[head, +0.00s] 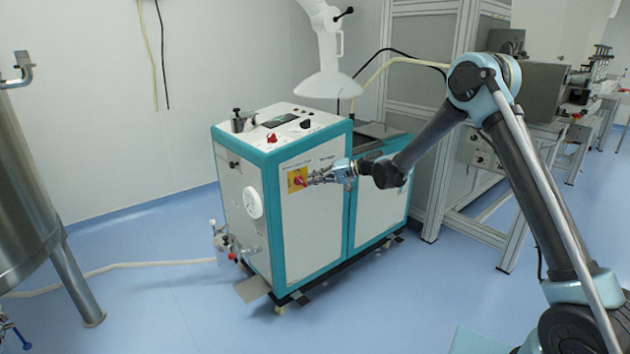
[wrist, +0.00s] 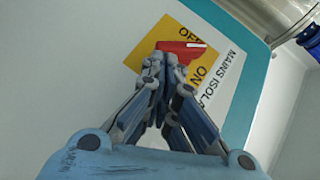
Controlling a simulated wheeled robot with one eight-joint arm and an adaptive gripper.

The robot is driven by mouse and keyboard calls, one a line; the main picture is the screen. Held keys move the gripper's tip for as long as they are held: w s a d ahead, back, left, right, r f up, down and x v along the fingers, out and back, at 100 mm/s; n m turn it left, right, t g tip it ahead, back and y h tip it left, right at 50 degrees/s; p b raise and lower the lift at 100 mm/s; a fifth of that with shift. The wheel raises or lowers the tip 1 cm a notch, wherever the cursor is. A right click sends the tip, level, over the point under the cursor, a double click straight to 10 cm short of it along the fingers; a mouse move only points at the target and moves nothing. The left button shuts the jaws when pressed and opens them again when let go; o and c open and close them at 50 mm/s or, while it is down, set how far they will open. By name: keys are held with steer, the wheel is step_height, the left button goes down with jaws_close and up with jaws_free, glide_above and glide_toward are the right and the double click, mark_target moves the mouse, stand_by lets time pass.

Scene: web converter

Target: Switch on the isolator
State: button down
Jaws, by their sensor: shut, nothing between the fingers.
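The isolator is a red rotary handle (wrist: 183,51) on a yellow plate (wrist: 150,50) on the front panel of a white and teal cabinet. In the head view the yellow plate (head: 291,181) is near the panel's upper left. In the wrist view "OFF" and "ON" are printed on the plate, and the handle's white mark lies between the two words. My gripper (wrist: 166,64) is shut with nothing between its fingers. Its tips are at the handle and hide part of it; I cannot tell whether they touch. In the head view my gripper (head: 311,179) reaches the plate from the right.
The cabinet (head: 310,235) has a white dial on its left side and small knobs on top. A white extraction hood (head: 330,80) hangs above it. A steel vessel (head: 25,190) stands at the left. A grey frame (head: 430,120) stands behind my arm. The floor in front is clear.

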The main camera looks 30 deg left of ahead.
steer(key=shift+s+a+r, duration=0.1)
steer(key=shift+s, duration=0.1)
steer(key=shift+s+a+r, duration=0.15)
steer(key=shift+s+a, duration=0.05)
steer(key=shift+s, duration=0.5)
steer(key=w+d+r, duration=0.3)
steer(key=w+d, duration=0.5)
steer(key=d, duration=0.2)
steer(key=shift+w+r, duration=0.3)
stand_by(0.5)
